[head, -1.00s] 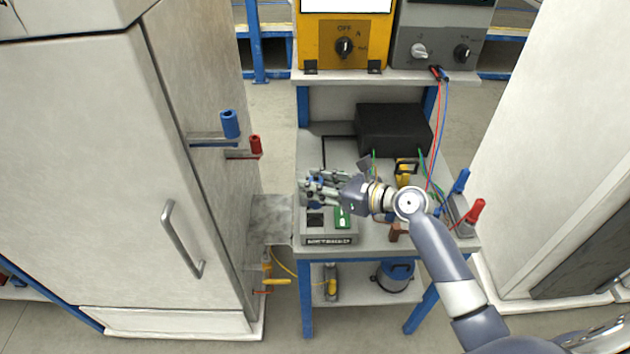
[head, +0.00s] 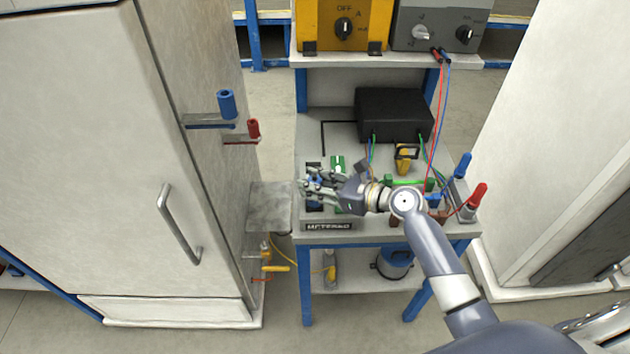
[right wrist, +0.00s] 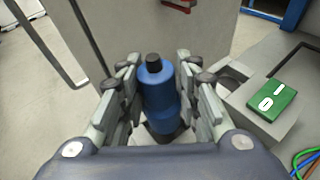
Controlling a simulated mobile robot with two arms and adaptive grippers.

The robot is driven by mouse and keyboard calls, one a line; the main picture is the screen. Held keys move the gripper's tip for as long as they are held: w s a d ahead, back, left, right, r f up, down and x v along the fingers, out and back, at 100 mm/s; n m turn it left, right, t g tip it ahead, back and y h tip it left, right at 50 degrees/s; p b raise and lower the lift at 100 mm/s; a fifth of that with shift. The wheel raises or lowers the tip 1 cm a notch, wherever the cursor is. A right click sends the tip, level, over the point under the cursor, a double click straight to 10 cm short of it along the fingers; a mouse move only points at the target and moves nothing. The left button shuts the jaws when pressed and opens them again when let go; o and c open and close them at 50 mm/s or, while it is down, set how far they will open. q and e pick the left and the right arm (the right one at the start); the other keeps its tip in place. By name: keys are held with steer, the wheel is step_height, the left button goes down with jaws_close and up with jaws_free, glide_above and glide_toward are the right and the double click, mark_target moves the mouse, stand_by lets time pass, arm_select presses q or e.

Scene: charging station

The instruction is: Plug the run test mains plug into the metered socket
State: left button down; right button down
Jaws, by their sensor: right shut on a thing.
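My right gripper (head: 312,189) is shut on a blue plug with a black top end; the plug stands upright between the fingers in the right wrist view (right wrist: 158,97). The hand is over the near-left part of the bench, above the metered socket box, whose black label (head: 328,227) shows at its front edge. The hand covers most of this box. In the right wrist view a box with a green rocker switch (right wrist: 272,102) is right of the plug. The plug's lower end is hidden, so I cannot tell whether it is in the socket. My left gripper is not in view.
A black box (head: 393,115), a yellow item (head: 405,159) and coloured leads crowd the bench's right side. A pale cabinet (head: 90,170) stands close on the left, with blue and red posts.

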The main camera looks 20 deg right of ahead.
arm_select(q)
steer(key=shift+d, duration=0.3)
arm_select(e)
steer(key=shift+f, duration=0.15)
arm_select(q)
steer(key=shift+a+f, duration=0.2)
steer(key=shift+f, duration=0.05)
arm_select(e)
steer(key=shift+n, duration=0.3)
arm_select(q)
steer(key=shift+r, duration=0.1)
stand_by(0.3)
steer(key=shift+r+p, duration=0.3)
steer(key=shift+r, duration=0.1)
arm_select(e)
steer(key=shift+a, duration=0.1)
arm_select(q)
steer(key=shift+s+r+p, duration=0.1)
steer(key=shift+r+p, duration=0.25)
steer(key=shift+p, duration=0.05)
